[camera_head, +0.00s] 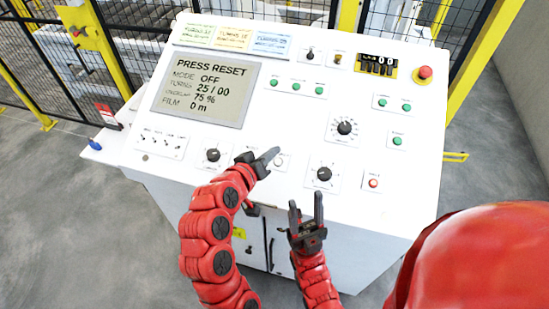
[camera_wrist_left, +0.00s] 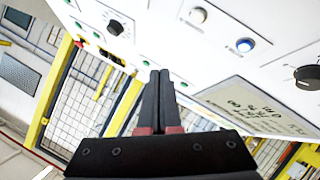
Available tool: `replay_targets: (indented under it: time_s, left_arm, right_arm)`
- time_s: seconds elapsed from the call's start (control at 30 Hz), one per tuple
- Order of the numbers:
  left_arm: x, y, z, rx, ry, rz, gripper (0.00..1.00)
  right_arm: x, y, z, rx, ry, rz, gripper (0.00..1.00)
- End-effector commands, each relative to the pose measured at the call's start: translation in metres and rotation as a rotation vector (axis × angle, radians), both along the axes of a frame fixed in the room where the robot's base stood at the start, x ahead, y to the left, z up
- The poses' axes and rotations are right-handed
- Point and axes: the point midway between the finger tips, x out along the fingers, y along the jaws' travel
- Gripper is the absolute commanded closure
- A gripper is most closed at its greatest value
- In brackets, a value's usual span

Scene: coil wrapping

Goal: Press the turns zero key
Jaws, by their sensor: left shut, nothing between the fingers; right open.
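The white control panel (camera_head: 290,105) carries many keys and knobs. Its screen (camera_head: 205,90) reads PRESS RESET, MODE OFF, 25 / 00, 75 % and FILM 0 m. A pale round key (camera_head: 281,160) sits just right of my left gripper (camera_head: 272,154), which is shut and empty over the panel. In the left wrist view a white key (camera_wrist_left: 198,15) and a blue key (camera_wrist_left: 245,45) show beyond the shut fingertips (camera_wrist_left: 160,75). I cannot read which key is turns zero; the left gripper hides part of this row. My right gripper (camera_head: 306,202) is open and empty at the panel's front edge.
Nearby are a left knob (camera_head: 213,155), a lower knob (camera_head: 324,174) and a red key (camera_head: 373,183). Yellow-framed fencing stands behind the panel.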

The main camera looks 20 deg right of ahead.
Motion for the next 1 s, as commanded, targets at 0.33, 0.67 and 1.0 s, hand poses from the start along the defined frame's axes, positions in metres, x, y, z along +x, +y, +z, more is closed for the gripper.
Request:
replay_targets:
  time_s: [0.33, 0.67, 1.0]
  left_arm:
    - [0.003, -0.001, -0.009, 0.0, 0.0, 0.002, 1.0]
    - [0.017, -0.01, -0.048, 0.001, 0.0, 0.001, 1.0]
    - [0.029, -0.019, -0.081, 0.0, 0.0, 0.003, 1.0]
  right_arm:
    - [0.0, 0.0, -0.006, 0.0, 0.0, 0.0, 0.5]
    - [0.0, 0.0, -0.028, 0.0, 0.0, 0.0, 0.5]
    - [0.0, 0.0, -0.051, 0.0, 0.0, 0.0, 0.5]
